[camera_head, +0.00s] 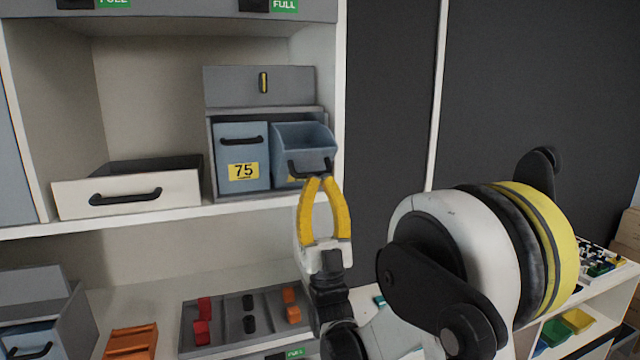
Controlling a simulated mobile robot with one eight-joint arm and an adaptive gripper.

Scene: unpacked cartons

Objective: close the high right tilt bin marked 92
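The right blue tilt bin (303,140) sits in a grey cabinet on the upper shelf. It is tipped forward and open, with a black handle on its front. Only a sliver of its yellow label shows under the handle, and I cannot read the number. My gripper (321,180) has yellow fingers that point up, their tips close together with nothing seen between them. In the picture the tips are just below the bin's handle; I cannot tell whether they touch it.
A shut blue bin marked 75 (239,152) stands left of the open one, with a grey flap panel (260,87) above. A white drawer (130,196) is further left. The white shelf upright (341,100) is close on the right. A grey tray (190,338) lies below.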

